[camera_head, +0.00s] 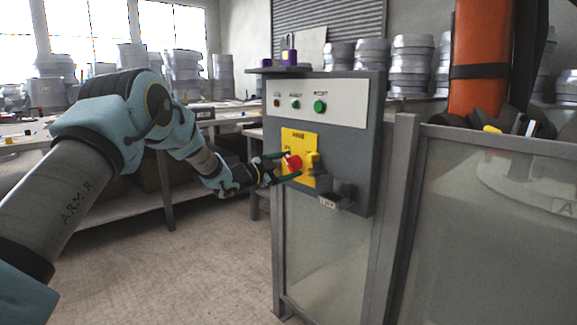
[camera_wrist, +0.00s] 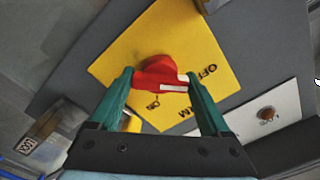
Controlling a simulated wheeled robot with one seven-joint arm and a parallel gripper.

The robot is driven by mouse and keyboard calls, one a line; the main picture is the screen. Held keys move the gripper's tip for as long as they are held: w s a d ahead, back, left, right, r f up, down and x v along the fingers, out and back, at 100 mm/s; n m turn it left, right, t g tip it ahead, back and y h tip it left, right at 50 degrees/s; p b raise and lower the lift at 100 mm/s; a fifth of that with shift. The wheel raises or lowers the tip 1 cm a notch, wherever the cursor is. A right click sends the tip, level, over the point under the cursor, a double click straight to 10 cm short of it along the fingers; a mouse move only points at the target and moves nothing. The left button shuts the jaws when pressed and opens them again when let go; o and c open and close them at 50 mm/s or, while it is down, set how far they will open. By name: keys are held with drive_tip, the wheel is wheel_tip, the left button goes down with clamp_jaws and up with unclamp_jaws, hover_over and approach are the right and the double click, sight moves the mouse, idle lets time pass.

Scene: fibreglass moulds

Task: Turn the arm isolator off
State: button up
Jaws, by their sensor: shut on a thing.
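The arm isolator is a red rotary knob (camera_head: 294,162) on a yellow plate (camera_head: 312,178) on the front of a grey control panel (camera_head: 338,176). My gripper (camera_head: 287,167) reaches it from the left, with a dark green finger on either side of the knob. In the wrist view the fingers flank the red knob (camera_wrist: 155,72) and are shut on it. The yellow plate (camera_wrist: 205,45) carries an OFF label right of the knob and an ON label below it. A white mark shows on the knob's right side, near the right finger, on the side of OFF.
A dark padlock-like block (camera_head: 339,193) and small tag sit lower right of the plate. A glass-sided fence (camera_head: 490,220) stands at right. Benches with stacked moulds (camera_head: 180,75) stand behind.

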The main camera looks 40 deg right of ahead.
drive_tip(key=shift+f, duration=0.1)
drive_tip(key=o, duration=1.2)
drive_tip(key=a, duration=1.1)
drive_tip(key=shift+w+b, duration=0.3)
drive_tip(key=shift+b, duration=0.05)
